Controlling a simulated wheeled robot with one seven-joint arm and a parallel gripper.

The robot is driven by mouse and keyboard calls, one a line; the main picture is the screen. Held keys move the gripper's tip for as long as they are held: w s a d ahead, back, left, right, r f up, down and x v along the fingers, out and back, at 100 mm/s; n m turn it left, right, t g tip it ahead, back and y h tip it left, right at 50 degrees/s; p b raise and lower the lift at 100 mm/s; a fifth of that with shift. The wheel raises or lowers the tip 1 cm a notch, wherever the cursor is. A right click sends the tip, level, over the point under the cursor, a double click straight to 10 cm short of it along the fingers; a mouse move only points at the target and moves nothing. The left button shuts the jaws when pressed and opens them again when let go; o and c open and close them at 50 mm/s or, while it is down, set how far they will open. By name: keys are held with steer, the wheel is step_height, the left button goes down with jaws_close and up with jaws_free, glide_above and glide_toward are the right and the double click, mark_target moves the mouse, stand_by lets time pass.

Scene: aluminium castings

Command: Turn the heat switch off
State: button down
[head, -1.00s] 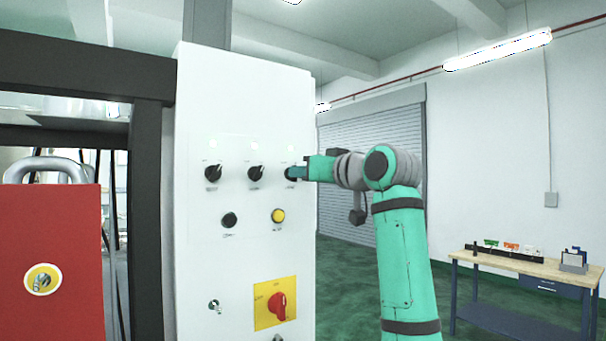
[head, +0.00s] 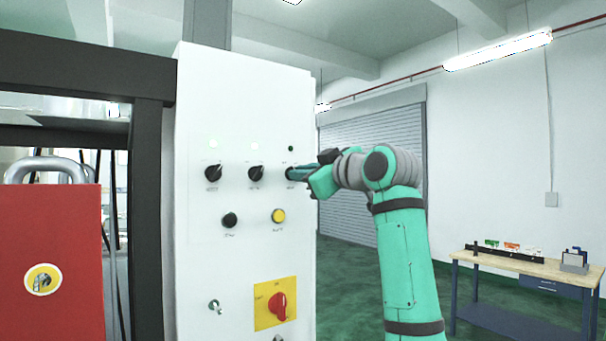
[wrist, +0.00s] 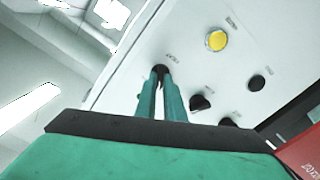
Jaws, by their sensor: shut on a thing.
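A white control panel (head: 245,110) carries a row of three black rotary switches. The left switch (head: 213,173) and middle switch (head: 255,173) are uncovered. My gripper (head: 297,174) is shut on the right switch (head: 290,173), coming in from the right with its body tilted. In the wrist view, the fingers (wrist: 161,92) meet around that dark knob (wrist: 160,72). The labels are too small to read, so I cannot tell which one says heat.
Below the row are a black button (head: 229,220), a yellow button (head: 278,216), a toggle (head: 215,306) and a red rotary switch (head: 278,305) on a yellow plate. A red box (head: 60,240) stands left. A workbench (head: 525,260) stands far right, with open floor before it.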

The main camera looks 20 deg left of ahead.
steer(key=shift+s, duration=0.1)
stand_by(0.3)
steer(key=c, duration=1.9)
jaws_free()
steer(key=shift+o, duration=0.2)
steer(key=shift+d, duration=0.1)
steer(key=v, duration=1)
steer(key=shift+s+d, duration=0.25)
